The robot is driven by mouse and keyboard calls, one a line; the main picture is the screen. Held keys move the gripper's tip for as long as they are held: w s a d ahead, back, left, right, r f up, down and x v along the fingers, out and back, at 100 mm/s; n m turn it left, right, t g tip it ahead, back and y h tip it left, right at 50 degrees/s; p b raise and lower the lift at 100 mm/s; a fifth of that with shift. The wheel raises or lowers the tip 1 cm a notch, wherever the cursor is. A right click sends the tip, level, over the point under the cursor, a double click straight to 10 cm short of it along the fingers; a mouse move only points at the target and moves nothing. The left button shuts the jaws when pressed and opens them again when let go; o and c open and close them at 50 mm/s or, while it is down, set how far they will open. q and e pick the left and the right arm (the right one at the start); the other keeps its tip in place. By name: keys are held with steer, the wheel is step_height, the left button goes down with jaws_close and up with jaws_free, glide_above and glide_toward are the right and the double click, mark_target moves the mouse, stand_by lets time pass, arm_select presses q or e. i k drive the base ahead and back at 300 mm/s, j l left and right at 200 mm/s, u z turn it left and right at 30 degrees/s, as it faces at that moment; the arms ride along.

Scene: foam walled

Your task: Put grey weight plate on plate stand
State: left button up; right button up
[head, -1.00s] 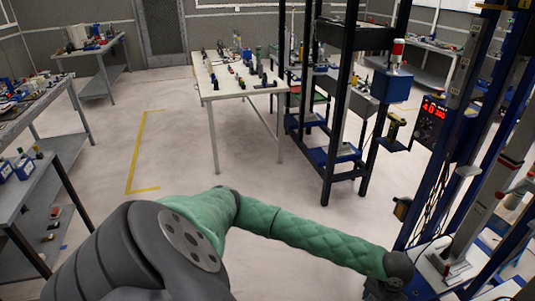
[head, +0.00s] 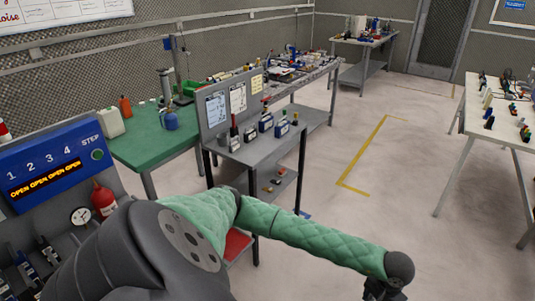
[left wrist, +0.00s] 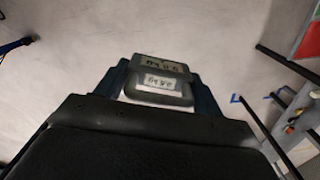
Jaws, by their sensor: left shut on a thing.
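My left gripper (left wrist: 160,88) is shut on a grey weight plate (left wrist: 160,67) in the left wrist view. The plate is a dark grey block with pale labels, held between the blue-dark fingers, with bare floor beneath it. In the head view my left arm reaches across the bottom, and the gripper (head: 383,289) is cut off by the lower edge, so the plate does not show there. I cannot make out a plate stand in either view. My right gripper is in neither view.
A blue panel (head: 48,162) with a lit display stands at the left. Behind it are a green table (head: 150,140) and a grey bench (head: 265,152) with labelled boxes. A white table (head: 478,128) stands at the right.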

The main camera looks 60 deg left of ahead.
mark_target(252, 156)
steer(key=i+j+u, duration=0.3)
steer(key=j+u, duration=0.15)
steer(key=j, duration=0.15)
steer(key=i+j+u, duration=0.4)
steer(key=i+j, duration=0.2)
steer(key=j+u, duration=0.05)
steer(key=j, duration=0.1)
